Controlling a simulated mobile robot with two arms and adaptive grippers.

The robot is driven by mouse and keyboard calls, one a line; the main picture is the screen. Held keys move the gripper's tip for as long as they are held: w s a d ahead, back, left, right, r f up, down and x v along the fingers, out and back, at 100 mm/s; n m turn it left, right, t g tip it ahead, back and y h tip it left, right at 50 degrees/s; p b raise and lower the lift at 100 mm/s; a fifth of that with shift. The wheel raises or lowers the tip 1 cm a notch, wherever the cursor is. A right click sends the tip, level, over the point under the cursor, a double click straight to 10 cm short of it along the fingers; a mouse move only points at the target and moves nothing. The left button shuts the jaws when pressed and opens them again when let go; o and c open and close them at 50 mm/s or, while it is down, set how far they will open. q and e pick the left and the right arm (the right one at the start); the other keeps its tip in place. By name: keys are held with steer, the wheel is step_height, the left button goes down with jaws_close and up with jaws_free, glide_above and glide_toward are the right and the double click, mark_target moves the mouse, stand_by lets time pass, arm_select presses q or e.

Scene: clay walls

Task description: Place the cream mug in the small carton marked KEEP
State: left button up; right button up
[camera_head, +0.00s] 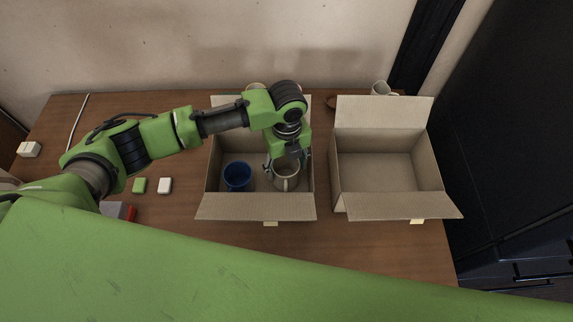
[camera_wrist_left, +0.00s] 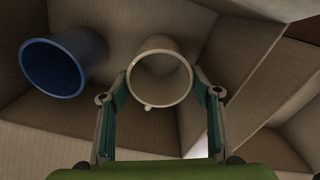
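The cream mug (camera_head: 288,183) is inside the left carton (camera_head: 228,206), at its right side, with its mouth up. My left gripper (camera_head: 287,160) reaches down into this carton from above. In the left wrist view its two fingers (camera_wrist_left: 161,80) stand on either side of the cream mug (camera_wrist_left: 160,84), very close to its rim; I cannot tell whether they press on it. A second open carton (camera_head: 382,172) stands to the right and is empty. Each carton has a small tag at its front, too small to read. My right gripper is not in view.
A blue mug (camera_head: 237,177) is in the left carton, left of the cream mug. Another pale mug (camera_head: 380,88) stands behind the right carton, near a brown dish (camera_head: 331,101). Small green and white blocks lie left of the cartons. A dark cabinet (camera_head: 515,140) is at the right.

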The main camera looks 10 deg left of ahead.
arm_select(q)
step_height(320, 180, up, 12)
steer(key=b, duration=0.1)
steer(key=shift+r+b, duration=0.15)
steer(key=shift+b, duration=0.2)
stand_by(0.6)
